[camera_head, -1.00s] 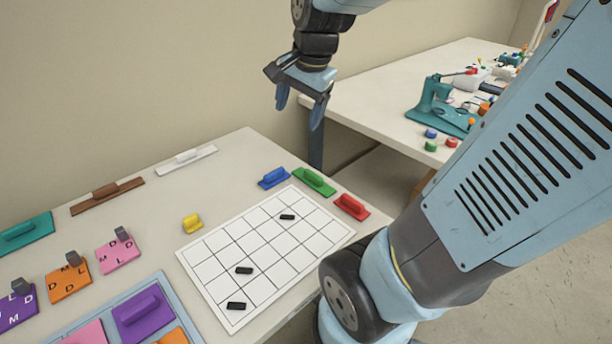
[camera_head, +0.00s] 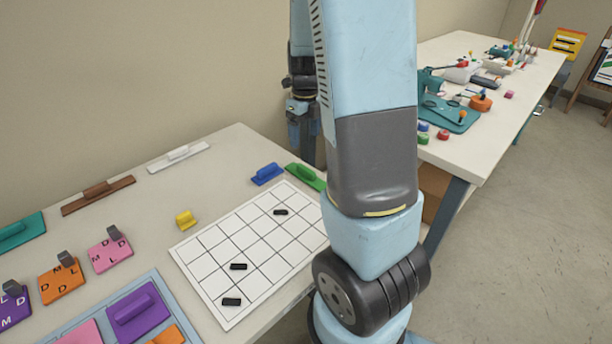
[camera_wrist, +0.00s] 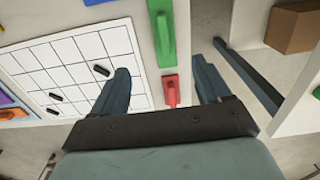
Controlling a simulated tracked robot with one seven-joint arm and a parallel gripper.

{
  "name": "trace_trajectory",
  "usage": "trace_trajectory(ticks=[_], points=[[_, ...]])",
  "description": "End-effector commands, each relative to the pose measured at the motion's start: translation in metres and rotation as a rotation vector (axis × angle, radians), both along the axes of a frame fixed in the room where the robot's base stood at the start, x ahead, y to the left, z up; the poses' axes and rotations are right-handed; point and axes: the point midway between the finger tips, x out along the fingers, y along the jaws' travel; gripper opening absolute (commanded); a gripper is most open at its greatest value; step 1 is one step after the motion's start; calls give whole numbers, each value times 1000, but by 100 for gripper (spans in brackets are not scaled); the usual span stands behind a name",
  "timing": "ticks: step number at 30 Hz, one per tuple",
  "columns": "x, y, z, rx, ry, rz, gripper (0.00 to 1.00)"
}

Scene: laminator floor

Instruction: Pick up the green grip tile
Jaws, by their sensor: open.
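The green grip tile (camera_head: 307,177) lies at the far right part of the near table, its right end meeting the outline of my arm in the head view. In the wrist view, the green tile (camera_wrist: 161,35) shows whole handle and much of its plate, ahead of my fingers. My gripper (camera_wrist: 160,70) is open and empty, its fingers spread to either side of the strip of table holding the green and red tiles. In the head view, my gripper (camera_head: 302,125) is partly hidden behind my arm.
A red tile (camera_wrist: 171,91) lies just below the green one in the wrist view. A blue tile (camera_head: 267,174) lies left of it. The white grid board (camera_head: 250,245) holds black pieces. A second table (camera_head: 480,150) with tools stands beyond a gap.

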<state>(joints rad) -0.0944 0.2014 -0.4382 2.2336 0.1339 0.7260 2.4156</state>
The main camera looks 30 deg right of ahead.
Motion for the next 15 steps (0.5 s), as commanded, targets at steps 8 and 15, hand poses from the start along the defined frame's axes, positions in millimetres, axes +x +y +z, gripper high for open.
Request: trace_trajectory(ticks=[8,15], points=[[0,-2,-31,-2,11,-33,77],[0,-3,-71,-1,9,-32,77]])
